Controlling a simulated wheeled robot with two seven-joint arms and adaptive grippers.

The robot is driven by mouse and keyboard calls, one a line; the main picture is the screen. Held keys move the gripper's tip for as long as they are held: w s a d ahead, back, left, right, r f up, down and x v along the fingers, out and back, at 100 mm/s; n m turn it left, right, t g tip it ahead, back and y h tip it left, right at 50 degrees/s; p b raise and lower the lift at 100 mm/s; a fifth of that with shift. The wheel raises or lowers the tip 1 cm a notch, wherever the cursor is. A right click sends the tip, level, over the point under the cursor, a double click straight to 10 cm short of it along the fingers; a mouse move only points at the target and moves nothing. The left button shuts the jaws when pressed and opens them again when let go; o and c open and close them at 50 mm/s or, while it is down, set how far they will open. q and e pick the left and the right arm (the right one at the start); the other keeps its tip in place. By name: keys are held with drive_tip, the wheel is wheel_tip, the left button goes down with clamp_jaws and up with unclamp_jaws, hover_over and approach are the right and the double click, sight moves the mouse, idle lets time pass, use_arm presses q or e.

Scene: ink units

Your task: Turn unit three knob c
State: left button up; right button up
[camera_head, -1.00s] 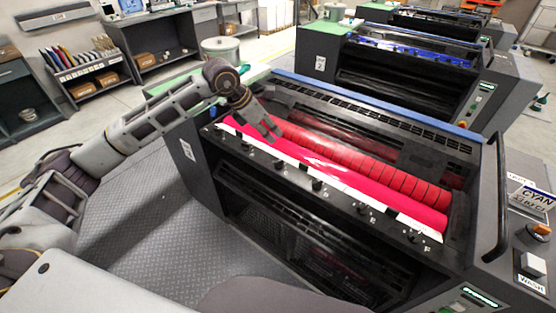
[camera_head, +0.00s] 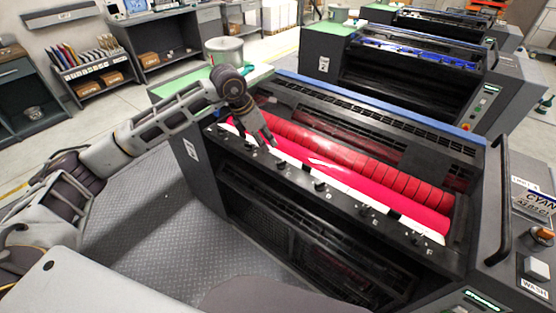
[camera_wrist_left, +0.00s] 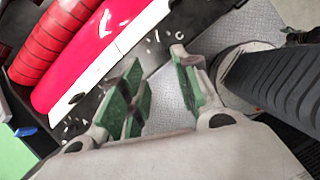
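The near ink unit has a red and magenta roller (camera_head: 350,165) and a dark front rail with a row of small black knobs. Knob c (camera_head: 282,165) appears to be the third from the left, but its letter is too small to read in the head view. My left gripper (camera_head: 269,142) is over the rail, just up and left of this knob, apparently apart from it. In the left wrist view its green-padded fingers (camera_wrist_left: 155,65) are spread with nothing between them. My right gripper is out of view.
A dark handle bar (camera_head: 500,195) and an orange-topped switch (camera_head: 541,233) are on the unit's right side. A grey pot (camera_head: 224,51) stands on the green top behind. Other ink units stand farther back. The checkered floor plate (camera_head: 150,215) is clear.

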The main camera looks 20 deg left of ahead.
sight(279, 162)
use_arm(q)
drive_tip(key=p+x, duration=0.2)
drive_tip(key=x, duration=1)
drive_tip(key=shift+f+p, duration=0.15)
drive_tip(key=shift+p, duration=0.2)
clamp_jaws()
